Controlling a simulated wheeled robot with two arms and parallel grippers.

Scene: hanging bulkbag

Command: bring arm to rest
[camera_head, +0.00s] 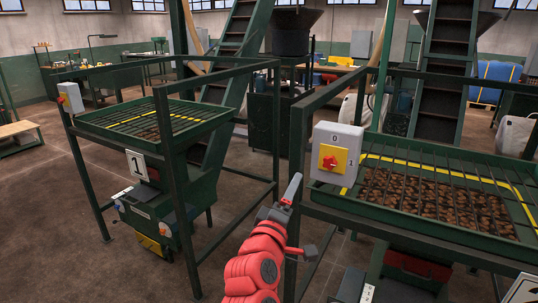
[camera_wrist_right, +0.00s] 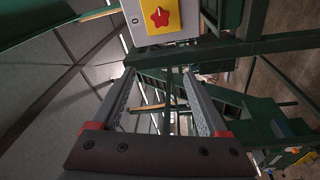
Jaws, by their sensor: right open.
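My right arm, red and grey, reaches up from the bottom middle of the head view. Its gripper (camera_head: 292,190) is near the left front post of the right-hand green frame, below and left of a grey switch box (camera_head: 335,155). In the right wrist view the two grey fingers (camera_wrist_right: 160,72) stand apart with nothing between them. The switch box, with a red knob (camera_wrist_right: 159,17) on a yellow plate, shows beyond the fingertips at the top. The gripper does not appear to touch it. My left arm and gripper are not in view.
A green hopper with a grid (camera_head: 440,190) and brown pieces stands at right. Another green frame (camera_head: 170,130) with a number 1 plate stands at left. Green posts and rails are close to my right gripper. The brown floor (camera_head: 60,240) at lower left is clear.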

